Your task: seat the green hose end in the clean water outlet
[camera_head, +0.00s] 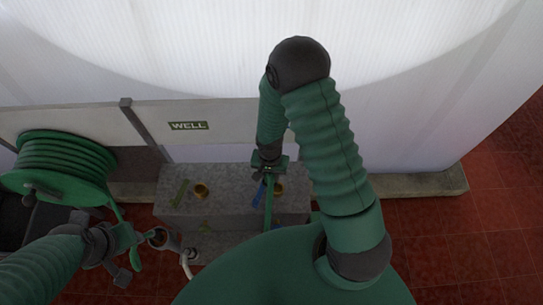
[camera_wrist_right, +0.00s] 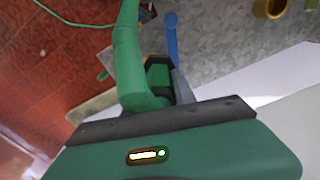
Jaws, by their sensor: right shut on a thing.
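My right gripper (camera_head: 268,164) is shut on the green hose end (camera_head: 268,205), over the stone block. In the right wrist view the green hose (camera_wrist_right: 128,60) runs up and away from the jaws. A blue lever (camera_head: 258,194) and a brass outlet (camera_head: 279,188) are close beside the hose. The blue lever also shows in the wrist view (camera_wrist_right: 172,38). The hose tip is hidden, and I cannot tell whether it touches the outlet. My left gripper (camera_head: 138,241) is at the lower left, near a grey ring-shaped fitting; its jaws are unclear.
A second brass outlet (camera_head: 201,190) with a green lever (camera_head: 180,193) is on the stone block (camera_head: 228,180). A green hose reel (camera_head: 62,160) stands at the left. A WELL sign (camera_head: 188,125) hangs behind the block. A white tank wall (camera_head: 420,80) closes the back. Red tiles (camera_head: 455,240) are clear at the right.

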